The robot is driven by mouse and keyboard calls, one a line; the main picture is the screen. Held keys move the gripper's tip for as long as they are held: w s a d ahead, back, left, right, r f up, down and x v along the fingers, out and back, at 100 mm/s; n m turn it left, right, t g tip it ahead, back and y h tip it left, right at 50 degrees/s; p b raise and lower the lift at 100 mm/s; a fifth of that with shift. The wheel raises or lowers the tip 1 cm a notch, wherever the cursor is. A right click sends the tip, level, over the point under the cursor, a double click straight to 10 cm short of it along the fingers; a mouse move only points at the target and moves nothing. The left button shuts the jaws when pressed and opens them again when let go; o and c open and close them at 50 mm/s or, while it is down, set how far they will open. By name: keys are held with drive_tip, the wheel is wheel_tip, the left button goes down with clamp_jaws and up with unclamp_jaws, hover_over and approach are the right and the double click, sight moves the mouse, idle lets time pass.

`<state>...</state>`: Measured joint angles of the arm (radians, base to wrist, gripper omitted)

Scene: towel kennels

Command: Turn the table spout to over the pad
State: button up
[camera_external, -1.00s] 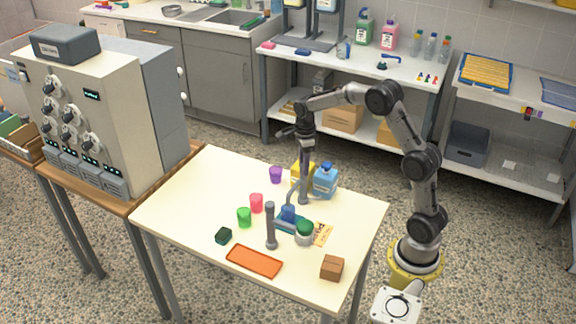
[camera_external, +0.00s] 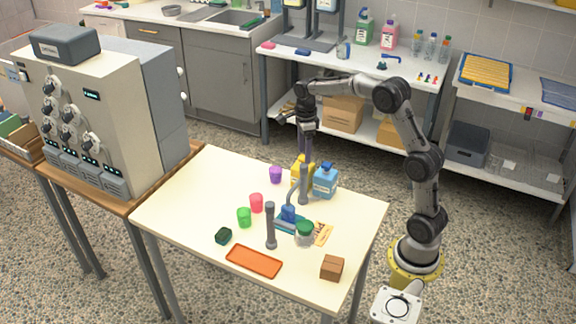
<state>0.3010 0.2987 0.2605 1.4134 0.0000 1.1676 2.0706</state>
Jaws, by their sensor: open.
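The table spout appears to be the grey post (camera_external: 304,186) with a thin curved arm bending left and down from it. Its curved end is near a small blue object (camera_external: 289,212). The blue object sits on a flat teal piece (camera_external: 284,224), which may be the pad; I cannot tell for certain. My gripper (camera_external: 306,160) points down above the back of the table, just above the spout post and close to the yellow container. It is open and holds nothing that I can see; its fingertips are small and hard to make out.
A yellow container (camera_external: 299,173) and a blue jug (camera_external: 325,181) crowd the spout post. A green-lidded jar (camera_external: 305,233), another grey post (camera_external: 270,228), several coloured cups and an orange tray (camera_external: 254,261) stand nearer. The table's left part is clear.

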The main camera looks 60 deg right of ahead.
wheel_tip(320, 180, up, 8)
drive_tip(key=shift+f, duration=0.1)
idle(0.4)
drive_tip(key=s+a+r+n+t, duration=0.3)
drive_tip(key=s+a+r+n, duration=0.3)
drive_tip(key=s+a+r, duration=0.55)
drive_tip(key=s+a+f+n+t, duration=0.2)
drive_tip(key=s+f+n, duration=1.1)
drive_tip(key=n, duration=0.8)
drive_tip(key=s, duration=0.2)
drive_tip(key=shift+s+t, duration=0.3)
